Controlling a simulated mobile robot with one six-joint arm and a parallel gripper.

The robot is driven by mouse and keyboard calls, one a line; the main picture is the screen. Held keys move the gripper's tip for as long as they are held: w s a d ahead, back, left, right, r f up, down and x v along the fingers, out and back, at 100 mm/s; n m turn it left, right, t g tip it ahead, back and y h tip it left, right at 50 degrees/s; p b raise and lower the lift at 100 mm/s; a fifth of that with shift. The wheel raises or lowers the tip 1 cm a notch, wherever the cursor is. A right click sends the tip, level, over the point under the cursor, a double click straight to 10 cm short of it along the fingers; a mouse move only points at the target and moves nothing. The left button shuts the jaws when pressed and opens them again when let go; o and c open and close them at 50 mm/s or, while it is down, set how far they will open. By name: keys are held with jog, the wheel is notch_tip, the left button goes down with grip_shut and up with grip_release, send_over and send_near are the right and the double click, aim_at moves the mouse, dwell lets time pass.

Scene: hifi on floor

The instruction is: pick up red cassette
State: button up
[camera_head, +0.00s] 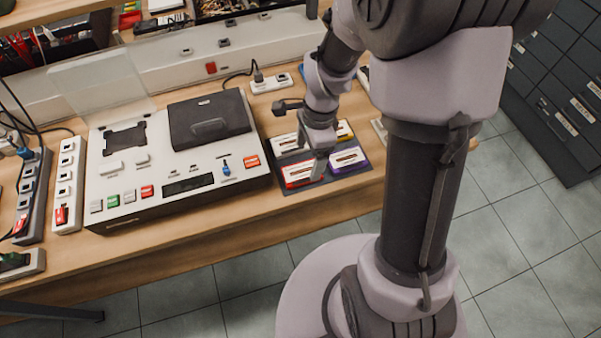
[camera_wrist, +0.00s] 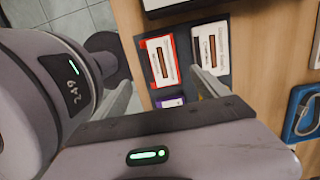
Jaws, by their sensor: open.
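The red cassette (camera_head: 297,174) lies flat on a dark tray (camera_wrist: 187,84) at the table's front edge, right of the tape deck. In the wrist view the red cassette (camera_wrist: 158,62) shows a white label with a brown window. My gripper (camera_head: 313,152) is above the tray, pointing down, and partly covers the cassettes in the head view. In the wrist view its fingers (camera_wrist: 163,76) are open and spread across the red cassette's place, with nothing between them that looks held. Height above the cassette is hard to tell.
A purple cassette (camera_head: 348,160) and a yellow one (camera_head: 344,131) lie on the same tray, close to the red one. A white-labelled cassette (camera_wrist: 209,46) is beside it. The tape deck (camera_head: 178,160) stands to the left. A blue object (camera_wrist: 301,112) lies at the right in the wrist view.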

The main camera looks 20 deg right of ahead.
aim_at(301, 172)
jog(key=f+b, duration=0.1)
jog(key=f, duration=0.1)
jog(key=a+f+b, duration=0.1)
jog(key=f, duration=0.1)
jog(key=f+b, duration=0.1)
jog(key=f, duration=0.2)
jog(key=shift+w+a+b, duration=0.2)
jog(key=shift+w+b, duration=0.05)
jog(key=shift+b, duration=0.05)
jog(key=shift+r, duration=0.15)
jog(key=shift+c, duration=0.2)
jog(key=c, duration=1.4)
jog(key=shift+r, duration=0.1)
